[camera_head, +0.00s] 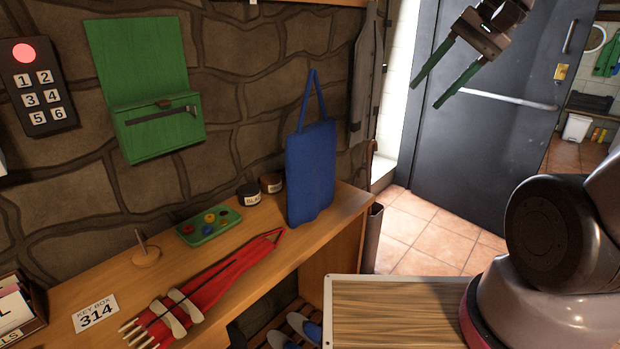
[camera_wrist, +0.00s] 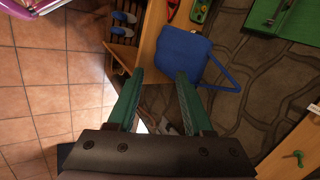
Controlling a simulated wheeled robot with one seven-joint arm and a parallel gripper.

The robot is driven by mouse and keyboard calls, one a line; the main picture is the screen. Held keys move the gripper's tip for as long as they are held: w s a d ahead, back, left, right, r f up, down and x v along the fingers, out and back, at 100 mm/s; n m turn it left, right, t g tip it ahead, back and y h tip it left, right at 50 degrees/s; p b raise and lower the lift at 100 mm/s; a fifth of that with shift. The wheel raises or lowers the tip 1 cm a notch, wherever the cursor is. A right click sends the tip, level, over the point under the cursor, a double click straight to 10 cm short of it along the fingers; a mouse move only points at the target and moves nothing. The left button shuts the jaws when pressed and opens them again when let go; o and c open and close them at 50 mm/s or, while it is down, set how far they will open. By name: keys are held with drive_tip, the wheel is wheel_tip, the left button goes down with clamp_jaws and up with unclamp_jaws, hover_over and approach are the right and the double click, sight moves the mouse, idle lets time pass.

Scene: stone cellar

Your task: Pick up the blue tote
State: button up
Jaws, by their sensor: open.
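The blue tote (camera_head: 311,172) stands upright on the wooden shelf against the stone wall, near the shelf's right end. Its strap loop rises above it. My gripper (camera_head: 438,93) is open and empty, up at the right in the head view, in front of the dark door and apart from the tote. In the wrist view, the tote (camera_wrist: 182,55) lies beyond the green fingertips of my gripper (camera_wrist: 160,73), with its strap to the right. The right fingertip overlaps the tote's lower edge in that picture; nothing is between the fingers that I can see as held.
The wooden shelf (camera_head: 75,290) also bears a red folded item (camera_head: 225,280), a green tray (camera_head: 209,226), small dark jars (camera_head: 249,194) and a wooden peg stand (camera_head: 146,254). A green wall box (camera_head: 160,130) hangs above. A grey coat (camera_head: 368,75) hangs right of the tote.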

drive_tip(key=w+a+f+m+g+y, duration=0.2)
drive_tip(key=w+a+g+y, duration=0.15)
drive_tip(key=a, duration=0.25)
drive_tip(key=m+t+y, duration=0.7)
drive_tip(key=m, duration=0.4)
hover_over(329, 130)
wheel_tip(329, 130, down, 8)
drive_tip(key=shift+r, duration=0.25)
drive_tip(key=x, duration=0.5)
drive_tip(key=shift+a+r, duration=0.25)
drive_tip(key=shift+a, duration=0.1)
clamp_jaws()
